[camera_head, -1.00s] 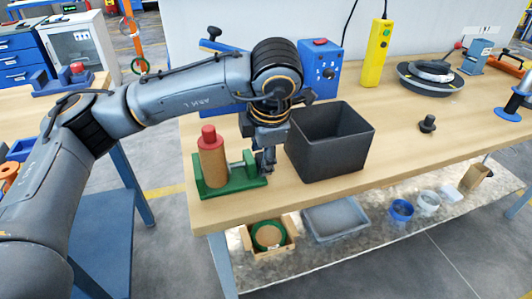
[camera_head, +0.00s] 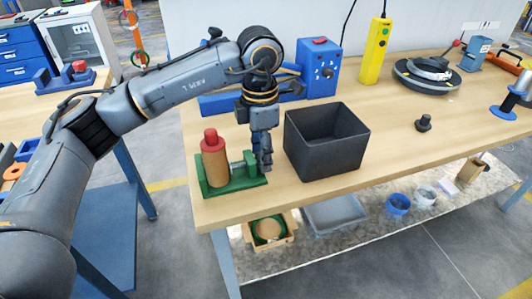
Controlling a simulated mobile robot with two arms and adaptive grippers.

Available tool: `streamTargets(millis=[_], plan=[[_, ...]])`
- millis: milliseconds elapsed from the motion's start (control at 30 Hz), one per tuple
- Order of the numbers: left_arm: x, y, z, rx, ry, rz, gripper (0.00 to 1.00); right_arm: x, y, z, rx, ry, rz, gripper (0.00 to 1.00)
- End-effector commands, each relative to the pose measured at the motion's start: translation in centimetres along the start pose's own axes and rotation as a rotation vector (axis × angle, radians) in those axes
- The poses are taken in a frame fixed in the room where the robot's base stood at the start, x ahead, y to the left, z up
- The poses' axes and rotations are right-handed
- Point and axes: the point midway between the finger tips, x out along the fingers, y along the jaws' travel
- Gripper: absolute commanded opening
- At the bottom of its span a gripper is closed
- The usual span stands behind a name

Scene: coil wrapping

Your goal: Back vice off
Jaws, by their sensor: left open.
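A green vice (camera_head: 240,186) sits at the left front corner of the workbench. A brown cylinder (camera_head: 215,168) with a red top stands upright in it. The vice's grey screw and handle side (camera_head: 237,169) faces right. My left gripper (camera_head: 264,164) points down at the right end of the vice, close to the handle. It is open; its fingers partly hide that end, and I cannot tell whether they touch the handle. My right gripper is not in view.
A black open bin (camera_head: 345,164) stands just right of my left gripper. A blue control box (camera_head: 320,68) and a yellow pendant (camera_head: 377,50) are behind. A small black knob (camera_head: 424,123) and a round black fixture (camera_head: 427,76) are farther right.

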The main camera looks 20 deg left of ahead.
Motion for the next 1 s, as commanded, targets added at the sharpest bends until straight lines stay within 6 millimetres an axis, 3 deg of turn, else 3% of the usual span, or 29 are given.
streamTargets(millis=[367,600,1000], plan=[[0.0,0.1,0.0,0.000,0.000,-0.032,0.47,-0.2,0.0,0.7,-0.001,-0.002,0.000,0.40],[-0.3,0.6,0.0,-0.005,0.001,-0.249,0.47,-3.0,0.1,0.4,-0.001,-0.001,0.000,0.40],[0.2,0.8,0.0,0.002,0.000,-0.346,0.47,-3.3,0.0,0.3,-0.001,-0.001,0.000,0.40]])
